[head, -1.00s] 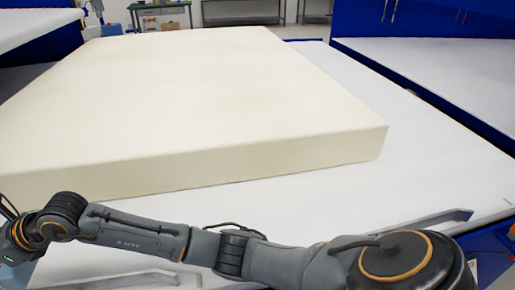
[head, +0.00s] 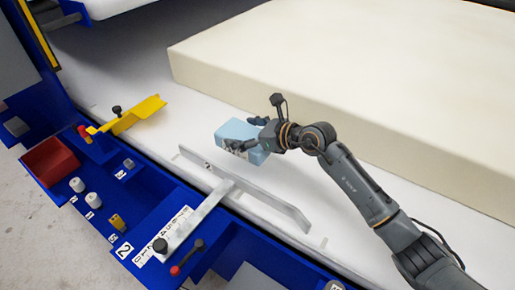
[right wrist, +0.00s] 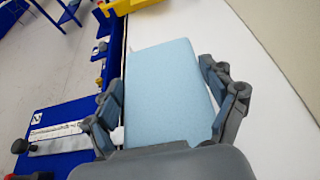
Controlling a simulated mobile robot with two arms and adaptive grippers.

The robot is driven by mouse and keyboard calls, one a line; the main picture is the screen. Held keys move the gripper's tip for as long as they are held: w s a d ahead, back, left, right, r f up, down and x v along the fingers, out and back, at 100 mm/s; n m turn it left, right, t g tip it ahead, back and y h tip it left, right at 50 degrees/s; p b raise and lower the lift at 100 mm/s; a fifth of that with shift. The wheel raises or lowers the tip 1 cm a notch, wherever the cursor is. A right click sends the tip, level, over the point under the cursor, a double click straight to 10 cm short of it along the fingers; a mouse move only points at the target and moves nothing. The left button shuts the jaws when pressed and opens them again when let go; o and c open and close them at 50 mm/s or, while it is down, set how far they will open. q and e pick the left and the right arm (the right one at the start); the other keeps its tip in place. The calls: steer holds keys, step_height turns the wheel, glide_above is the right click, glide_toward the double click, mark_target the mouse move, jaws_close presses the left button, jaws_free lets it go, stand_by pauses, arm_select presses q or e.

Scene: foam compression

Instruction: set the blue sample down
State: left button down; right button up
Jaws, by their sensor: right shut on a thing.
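The blue sample (head: 231,130) is a light blue block over the white table top (head: 190,115), in front of the cream foam slab. My right gripper (head: 250,133) is shut on it, coming from the right. In the right wrist view the blue sample (right wrist: 168,88) sits between the two fingers of my right gripper (right wrist: 165,95), one on each side. I cannot tell whether the sample's underside touches the table. My left gripper is not in view.
The large cream foam slab (head: 330,80) lies behind and right of the sample. A grey metal fence (head: 245,187) stands along the table's front edge, with a yellow bracket (head: 135,115) to the left. A red bin (head: 50,160) sits on the blue frame. White table is bare left of the sample.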

steer(key=d+f, duration=0.2)
steer(key=shift+w+f, duration=0.1)
steer(key=shift+f, duration=0.2)
steer(key=f, duration=0.1)
steer(key=d+f, duration=0.1)
steer(key=f, duration=0.2)
steer(key=shift+d+f, duration=0.15)
steer(key=shift+d, duration=0.15)
steer(key=shift+f, duration=0.3)
steer(key=shift+f, duration=0.15)
steer(key=o, duration=0.7)
